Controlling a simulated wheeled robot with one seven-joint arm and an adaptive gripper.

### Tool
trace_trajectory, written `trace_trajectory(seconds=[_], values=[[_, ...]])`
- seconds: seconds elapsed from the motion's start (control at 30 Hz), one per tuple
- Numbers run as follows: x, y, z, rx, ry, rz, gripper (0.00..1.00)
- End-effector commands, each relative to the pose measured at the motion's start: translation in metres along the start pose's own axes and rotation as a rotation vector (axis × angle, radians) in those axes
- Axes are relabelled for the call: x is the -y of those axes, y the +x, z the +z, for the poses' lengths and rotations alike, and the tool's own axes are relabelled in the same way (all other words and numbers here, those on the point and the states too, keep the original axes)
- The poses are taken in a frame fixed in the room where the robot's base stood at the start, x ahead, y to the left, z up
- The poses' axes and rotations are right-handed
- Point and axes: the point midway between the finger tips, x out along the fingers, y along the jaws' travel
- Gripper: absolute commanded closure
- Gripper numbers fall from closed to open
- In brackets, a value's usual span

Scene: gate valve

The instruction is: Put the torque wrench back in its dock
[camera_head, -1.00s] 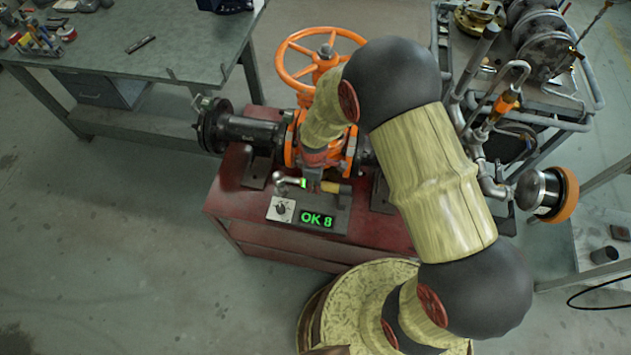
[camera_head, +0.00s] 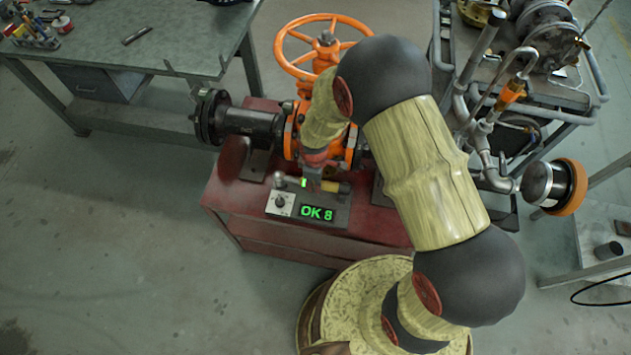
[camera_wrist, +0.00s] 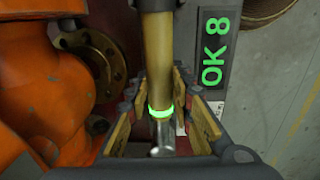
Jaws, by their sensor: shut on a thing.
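The torque wrench (camera_head: 330,187) lies level across the dock on the red stand, with a yellowish handle, a green glowing ring and a metal head at its left end. My gripper (camera_head: 311,184) reaches down onto it from above. In the wrist view my gripper (camera_wrist: 160,100) is shut around the wrench (camera_wrist: 158,55) near the green ring. The dock (camera_head: 283,204) has a knob and a lit display (camera_head: 317,213) reading "OK 8". The display also shows in the wrist view (camera_wrist: 215,52). My gripper hides how the wrench sits in the dock's rests.
The orange gate valve with its handwheel (camera_head: 290,45) and black flanged pipe (camera_head: 245,128) stands just behind the dock. A green workbench (camera_head: 110,45) is at the left back. A pipe cart (camera_head: 545,95) with a round gauge (camera_head: 545,185) is at the right. The left floor is clear.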

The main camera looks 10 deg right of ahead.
Motion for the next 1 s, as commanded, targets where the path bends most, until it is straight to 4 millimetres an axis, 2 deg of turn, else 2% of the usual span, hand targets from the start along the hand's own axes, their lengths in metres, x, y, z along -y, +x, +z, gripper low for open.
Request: trace_trajectory(seconds=[0.1,0.13,0.5,0.83,1.0], values=[[-0.001,-0.002,-0.001,-0.002,0.0,0.003,1.0],[-0.001,-0.002,-0.001,-0.002,0.0,0.003,0.77],[-0.001,-0.001,0.0,-0.001,0.0,0.001,0.56],[0.001,-0.002,0.001,0.001,0.0,-0.001,0.56],[-0.001,-0.021,-0.001,-0.001,-0.001,0.003,0.56]])
